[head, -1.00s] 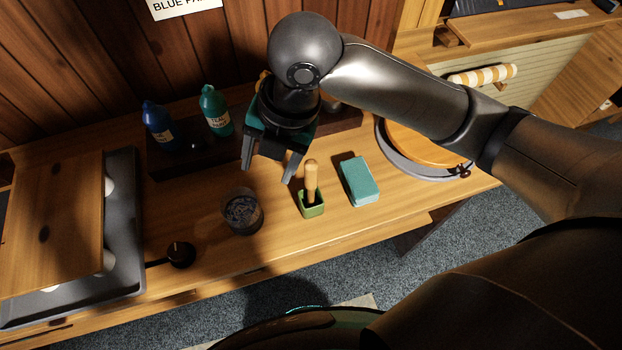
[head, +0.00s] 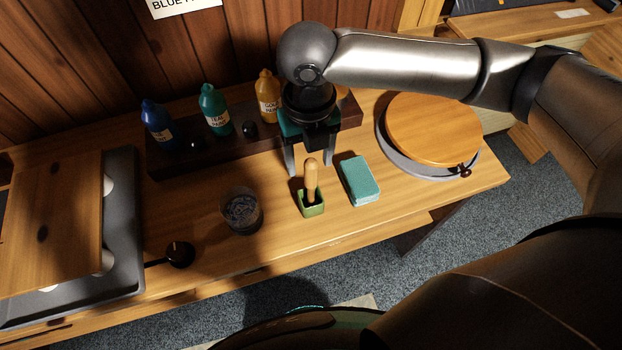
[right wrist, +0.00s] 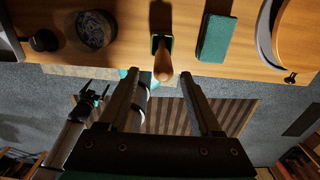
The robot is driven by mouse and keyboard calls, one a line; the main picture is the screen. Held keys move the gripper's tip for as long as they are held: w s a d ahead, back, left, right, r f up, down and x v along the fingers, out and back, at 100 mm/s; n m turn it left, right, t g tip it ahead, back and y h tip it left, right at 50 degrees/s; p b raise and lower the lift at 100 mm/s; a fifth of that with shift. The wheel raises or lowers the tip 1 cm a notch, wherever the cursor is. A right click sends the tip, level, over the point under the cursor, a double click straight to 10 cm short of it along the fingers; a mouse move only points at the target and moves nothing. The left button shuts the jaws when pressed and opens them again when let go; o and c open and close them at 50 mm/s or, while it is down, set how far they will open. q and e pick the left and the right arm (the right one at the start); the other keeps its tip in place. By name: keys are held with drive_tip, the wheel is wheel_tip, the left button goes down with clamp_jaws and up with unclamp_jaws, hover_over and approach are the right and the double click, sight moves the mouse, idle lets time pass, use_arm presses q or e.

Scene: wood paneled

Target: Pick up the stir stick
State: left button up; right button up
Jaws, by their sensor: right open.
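The stir stick (head: 311,178) is a light wooden stick with a rounded top, standing upright in a small green square holder (head: 312,207) on the wooden bench. My right gripper (head: 309,171) is open and empty, close behind the stick in the head view, with a finger to each side of it. In the right wrist view the stick (right wrist: 162,64) points toward the gap between the open fingers (right wrist: 158,82), just beyond their tips. The stick's lower end is hidden inside the holder.
A teal block (head: 360,181) lies close right of the holder, and a dark glass cup (head: 242,211) stands to its left. Several paint bottles, one blue (head: 158,125), stand on a dark rack behind. A round wooden lid (head: 433,130) lies at the right.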

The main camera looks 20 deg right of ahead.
sight(311, 176)
drive_tip(key=shift+w+d+f, duration=0.1)
drive_tip(key=shift+f, duration=1.65)
drive_tip(key=shift+w+d+f, duration=0.1)
drive_tip(key=shift+f, duration=1.6)
drive_tip(key=shift+c, duration=0.3)
clamp_jaws()
